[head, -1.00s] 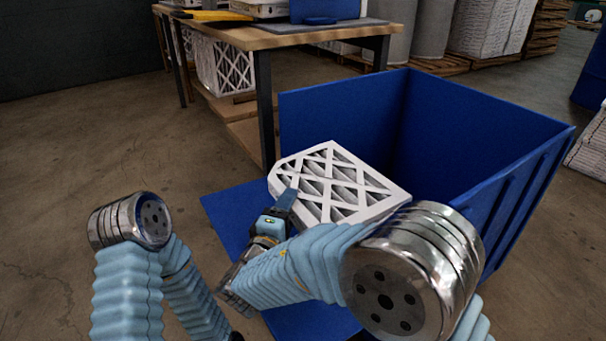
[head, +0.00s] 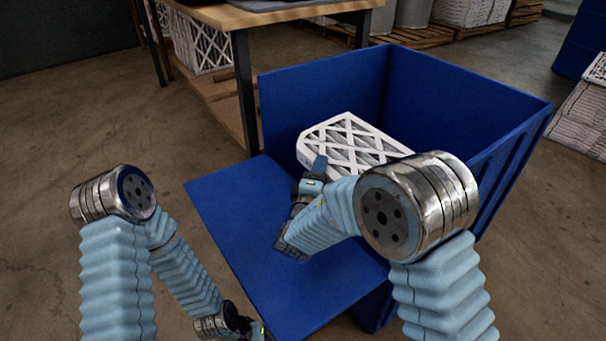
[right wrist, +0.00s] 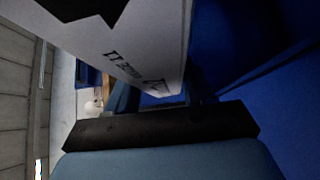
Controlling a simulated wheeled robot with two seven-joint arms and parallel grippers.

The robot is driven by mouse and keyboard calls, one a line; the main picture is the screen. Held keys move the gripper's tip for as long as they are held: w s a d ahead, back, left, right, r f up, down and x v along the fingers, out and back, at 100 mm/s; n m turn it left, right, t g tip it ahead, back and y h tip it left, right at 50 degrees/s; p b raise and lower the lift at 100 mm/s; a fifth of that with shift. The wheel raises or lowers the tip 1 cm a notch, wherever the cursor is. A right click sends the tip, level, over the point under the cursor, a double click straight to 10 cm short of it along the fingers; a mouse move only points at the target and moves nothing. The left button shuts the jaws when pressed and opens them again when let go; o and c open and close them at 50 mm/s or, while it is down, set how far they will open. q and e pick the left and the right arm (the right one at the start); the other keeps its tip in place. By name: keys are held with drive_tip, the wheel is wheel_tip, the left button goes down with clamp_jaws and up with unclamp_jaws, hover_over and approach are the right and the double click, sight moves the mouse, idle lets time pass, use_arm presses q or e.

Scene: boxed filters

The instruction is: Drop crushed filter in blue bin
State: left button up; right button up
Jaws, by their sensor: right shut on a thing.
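The white-framed filter (head: 350,140), with a lattice face and a cut-in or bent left corner, is held by my right gripper (head: 319,170). It is tilted and sits over the open front of the blue bin (head: 320,105), within its walls as seen from the head. I cannot tell whether it touches the bin floor. In the right wrist view the filter's printed edge (right wrist: 135,65) lies between the fingers. My right forearm hides part of its near right side.
The bin's front flap (head: 250,230) is folded down toward me. A wooden table (head: 262,17) stands behind left, with boxed filters (head: 210,50) under it. Pallets of stacked filters (head: 465,10) are at the back. The floor at left is clear.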

drive_tip(key=w+d+f+p, duration=0.1)
drive_tip(key=w+d, duration=0.2)
drive_tip(key=d, duration=0.1)
drive_tip(key=w+d+f+p, duration=0.1)
drive_tip(key=w+d, duration=0.3)
drive_tip(key=d, duration=0.1)
drive_tip(key=w+d+f+p, duration=0.1)
drive_tip(key=w+d, duration=0.2)
drive_tip(key=d, duration=0.1)
drive_tip(key=shift+w+d, duration=0.35)
drive_tip(key=o, duration=1.2)
drive_tip(key=v, duration=1.4)
